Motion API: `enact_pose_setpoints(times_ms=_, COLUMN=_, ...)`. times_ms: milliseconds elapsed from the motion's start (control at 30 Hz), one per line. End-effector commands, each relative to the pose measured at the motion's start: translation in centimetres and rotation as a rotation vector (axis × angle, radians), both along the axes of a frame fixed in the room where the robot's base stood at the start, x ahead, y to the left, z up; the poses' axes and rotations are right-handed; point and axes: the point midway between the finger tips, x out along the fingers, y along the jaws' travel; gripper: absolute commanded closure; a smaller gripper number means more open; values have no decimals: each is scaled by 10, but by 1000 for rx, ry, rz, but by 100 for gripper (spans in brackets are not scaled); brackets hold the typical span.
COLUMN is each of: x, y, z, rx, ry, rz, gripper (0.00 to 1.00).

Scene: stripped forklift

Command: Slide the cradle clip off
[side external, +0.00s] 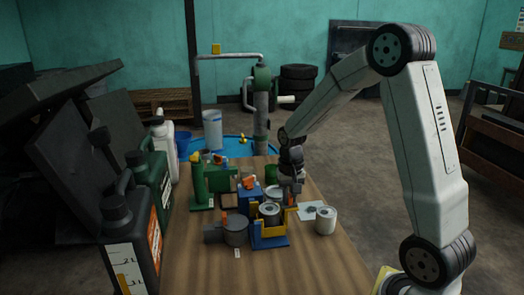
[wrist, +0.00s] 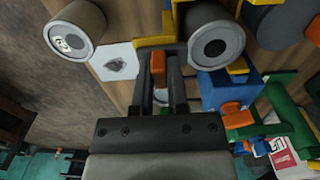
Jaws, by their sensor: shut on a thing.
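The cradle (side external: 268,241) is blue with yellow uprights and stands on the wooden table. A grey cylinder with a dark round centre (side external: 270,211) sits in it; in the wrist view the cylinder (wrist: 216,42) is right of my fingers. My gripper (side external: 291,194) reaches down at the cradle's back right side. In the wrist view my gripper (wrist: 160,62) is shut on a small orange piece, which I take as the cradle clip (wrist: 158,63). The fingers hide its sides, and I cannot tell whether it still touches the cradle.
A loose pale cylinder (side external: 326,221) and a white card (side external: 309,208) lie right of the cradle. A grey round part (side external: 236,231) is close on its left. A blue block (side external: 246,196) and green fixture (side external: 197,186) stand behind left. Large jugs (side external: 131,237) line the left edge. The table's front right is clear.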

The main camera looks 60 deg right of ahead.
Motion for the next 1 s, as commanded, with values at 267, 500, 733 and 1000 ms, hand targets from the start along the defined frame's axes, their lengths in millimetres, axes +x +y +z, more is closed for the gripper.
enact_pose_setpoints(times_ms=267, x=-6, y=-6, z=0, rx=-1, ry=0, rz=-1, gripper=100)
enact_pose_setpoints(times_ms=500, x=-6, y=-6, z=0, rx=-1, ry=-1, rz=-1, gripper=46)
enact_pose_setpoints(times_ms=733, x=-6, y=-6, z=0, rx=-1, ry=-1, rz=-1, gripper=46)
enact_pose_setpoints(times_ms=1000, x=-5, y=-6, z=9, rx=-2, ry=-4, rz=-1, gripper=46)
